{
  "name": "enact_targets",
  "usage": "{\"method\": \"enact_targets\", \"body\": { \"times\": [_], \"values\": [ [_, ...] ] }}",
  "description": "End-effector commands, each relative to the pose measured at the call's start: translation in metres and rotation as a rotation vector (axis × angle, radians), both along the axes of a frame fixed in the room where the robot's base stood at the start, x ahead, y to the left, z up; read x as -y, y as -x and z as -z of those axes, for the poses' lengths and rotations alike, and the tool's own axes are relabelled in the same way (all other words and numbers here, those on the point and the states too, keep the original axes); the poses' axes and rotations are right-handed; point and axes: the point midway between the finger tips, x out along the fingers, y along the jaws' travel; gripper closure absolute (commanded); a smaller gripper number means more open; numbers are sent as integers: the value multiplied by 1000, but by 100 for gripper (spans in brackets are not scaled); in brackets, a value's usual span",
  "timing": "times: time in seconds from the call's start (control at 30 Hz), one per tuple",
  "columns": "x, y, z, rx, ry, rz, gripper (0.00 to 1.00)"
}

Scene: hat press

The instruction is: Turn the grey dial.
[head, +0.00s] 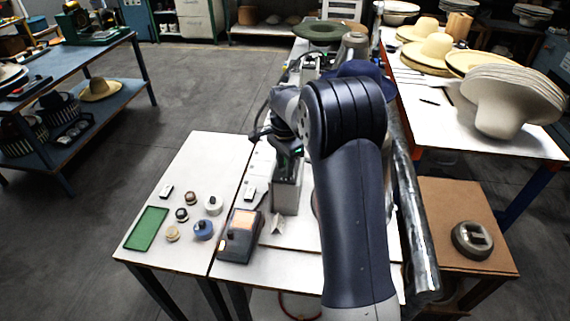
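A group of small round dials or knobs sits on the white table at the left. A dark grey one (190,198) is at the back, a dark one with a pale base (181,213) in front of it, and a whitish one with a dark centre (213,205) to the right. A cream one (172,233) and a blue one (203,230) are nearer. The picture is too small to tell for sure which is the grey dial. My gripper (288,152) is to their right, above a grey block, apart from the dials. Its fingers are too small and dark to read.
A green mat (147,229) lies left of the dials. A dark device with an orange screen (240,235) stands to their right, beside a grey block (286,197). A brown stand (440,215) bears a dark round object (471,239). Hats crowd the right table.

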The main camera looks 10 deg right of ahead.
Motion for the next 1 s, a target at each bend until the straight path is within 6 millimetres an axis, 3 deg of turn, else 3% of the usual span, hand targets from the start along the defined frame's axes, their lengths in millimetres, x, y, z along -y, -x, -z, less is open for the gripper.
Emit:
{"method": "enact_targets", "body": {
  "times": [0.37,0.8,1.0],
  "values": [
    [0,0,-7,1,1,0,68],
    [0,-1,-89,3,0,0,68],
    [0,0,-106,0,0,0,68]
  ]
}}
